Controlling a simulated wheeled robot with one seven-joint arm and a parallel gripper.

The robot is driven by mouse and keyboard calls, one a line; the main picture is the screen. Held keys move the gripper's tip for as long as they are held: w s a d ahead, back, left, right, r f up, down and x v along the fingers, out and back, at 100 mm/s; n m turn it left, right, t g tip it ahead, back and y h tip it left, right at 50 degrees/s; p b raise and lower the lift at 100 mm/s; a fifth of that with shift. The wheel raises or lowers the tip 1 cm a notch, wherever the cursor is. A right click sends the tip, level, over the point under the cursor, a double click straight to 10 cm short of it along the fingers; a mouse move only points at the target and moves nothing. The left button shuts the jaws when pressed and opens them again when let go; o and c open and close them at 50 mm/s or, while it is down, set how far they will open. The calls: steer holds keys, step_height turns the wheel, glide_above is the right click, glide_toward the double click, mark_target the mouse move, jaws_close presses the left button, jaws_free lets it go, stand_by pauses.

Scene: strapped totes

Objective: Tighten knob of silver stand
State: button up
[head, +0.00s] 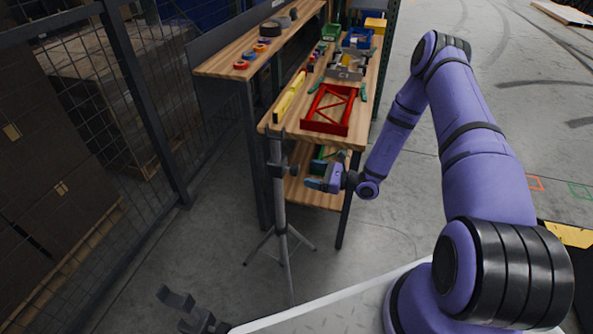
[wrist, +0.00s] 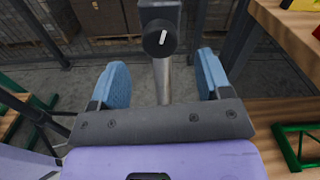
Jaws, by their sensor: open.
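The silver stand (head: 281,215) is a tripod on the floor in front of the workbench; its pole (wrist: 162,82) also shows in the wrist view. Its knob (wrist: 160,38) is round and black with a white mark, on a dark collar at the top middle of the wrist view. In the head view the knob (head: 293,170) is small, on the right side of the pole. My gripper (head: 312,184) is just right of the pole, a little below the knob. In the wrist view my gripper (wrist: 159,78) is open, its blue fingers on either side of the pole, with the knob beyond the fingertips, apart from them.
The wooden workbench (head: 285,122) is behind the stand, with a red frame (head: 329,109) and a yellow level (head: 290,96) on top. Its lower shelf (head: 321,193) is close to my gripper. A mesh fence (head: 125,85) stands at the left.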

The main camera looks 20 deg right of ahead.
mark_target(298, 170)
steer(key=shift+x, duration=2.95)
steer(key=c, duration=0.9)
